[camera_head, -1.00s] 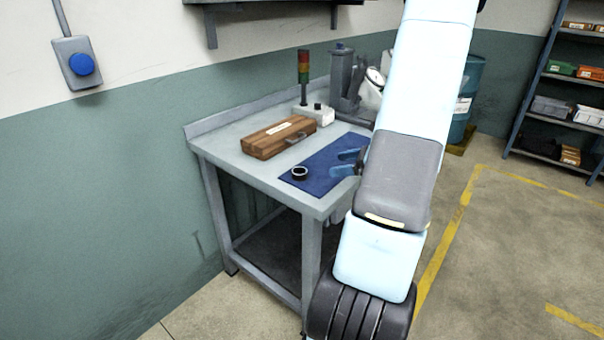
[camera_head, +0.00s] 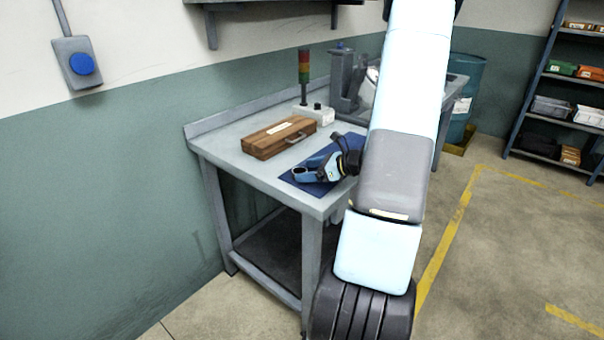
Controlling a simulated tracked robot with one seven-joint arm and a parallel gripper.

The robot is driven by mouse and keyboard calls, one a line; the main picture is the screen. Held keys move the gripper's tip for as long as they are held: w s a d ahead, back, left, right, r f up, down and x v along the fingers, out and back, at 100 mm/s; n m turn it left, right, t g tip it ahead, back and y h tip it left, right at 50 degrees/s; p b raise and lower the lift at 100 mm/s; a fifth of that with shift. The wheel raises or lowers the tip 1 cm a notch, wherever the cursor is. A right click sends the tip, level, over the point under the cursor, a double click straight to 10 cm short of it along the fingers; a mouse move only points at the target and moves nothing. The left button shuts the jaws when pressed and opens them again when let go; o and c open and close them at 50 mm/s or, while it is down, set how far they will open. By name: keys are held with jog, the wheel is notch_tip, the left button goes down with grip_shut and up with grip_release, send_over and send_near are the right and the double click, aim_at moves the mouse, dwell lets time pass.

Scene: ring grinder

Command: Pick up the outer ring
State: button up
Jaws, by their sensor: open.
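The outer ring (camera_head: 300,174) is a small dark ring on the blue mat (camera_head: 322,187) at the front of the grey workbench. It is now mostly hidden by my gripper (camera_head: 303,170), whose blue fingers are over or around it. The fingers are apart. I cannot tell from this view how high they are above the mat or whether they touch the ring.
A wooden case (camera_head: 277,138) with a handle lies behind the mat on the workbench (camera_head: 235,143). A signal light (camera_head: 304,75) and a grey machine (camera_head: 345,80) stand farther back. The wall runs along the bench's back edge.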

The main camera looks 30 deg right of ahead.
jog(key=shift+x, duration=1.15)
jog(key=shift+c, duration=0.3)
jog(key=c, duration=1.1)
jog(key=shift+r, duration=0.1)
jog(key=shift+c, duration=0.2)
